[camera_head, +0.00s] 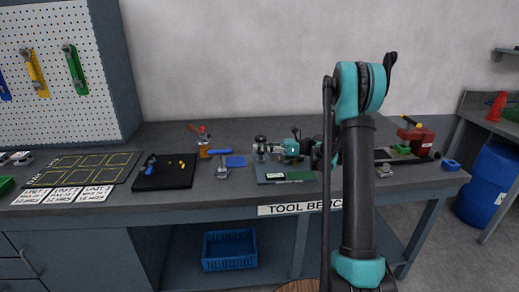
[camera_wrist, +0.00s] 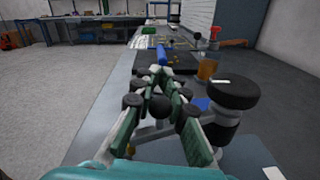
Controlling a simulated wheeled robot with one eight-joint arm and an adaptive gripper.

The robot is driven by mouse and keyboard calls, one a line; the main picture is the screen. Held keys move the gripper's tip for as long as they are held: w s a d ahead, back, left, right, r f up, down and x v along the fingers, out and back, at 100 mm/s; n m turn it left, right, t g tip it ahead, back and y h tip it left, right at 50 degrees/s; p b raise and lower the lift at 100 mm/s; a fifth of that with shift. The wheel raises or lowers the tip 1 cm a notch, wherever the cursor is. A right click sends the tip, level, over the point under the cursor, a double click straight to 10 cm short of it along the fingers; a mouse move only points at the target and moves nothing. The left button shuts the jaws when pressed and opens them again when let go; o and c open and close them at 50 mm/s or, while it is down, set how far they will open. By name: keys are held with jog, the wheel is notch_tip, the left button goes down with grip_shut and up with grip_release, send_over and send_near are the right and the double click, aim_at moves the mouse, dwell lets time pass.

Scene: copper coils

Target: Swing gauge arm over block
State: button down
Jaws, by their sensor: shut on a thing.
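My gripper (camera_head: 280,150) is at the bench, beside a small gauge stand (camera_head: 261,147) on a grey-blue base plate (camera_head: 268,181). In the wrist view the stand is a grey post with a wide black cap (camera_wrist: 232,92), just right of the fingers. My gripper also shows in the wrist view (camera_wrist: 160,88), with its fingers around a black round knob (camera_wrist: 160,106). The knob appears to belong to the gauge arm, a grey bar partly hidden by the fingers. A dark green piece (camera_head: 301,175) lies at the plate's right side; I cannot tell whether it is the block.
A black mat (camera_head: 165,178) with a blue-handled tool and yellow bits lies left. An orange jar (camera_head: 204,150), blue pad (camera_head: 235,161) and small metal piece (camera_head: 222,170) stand between. A red vise-like block (camera_head: 415,141) is on the right. A blue crate (camera_head: 229,250) sits below.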

jog(key=c, duration=1.6)
grip_release()
jog(key=shift+o, duration=0.2)
jog(key=d, duration=1.2)
jog(key=shift+w, duration=0.3)
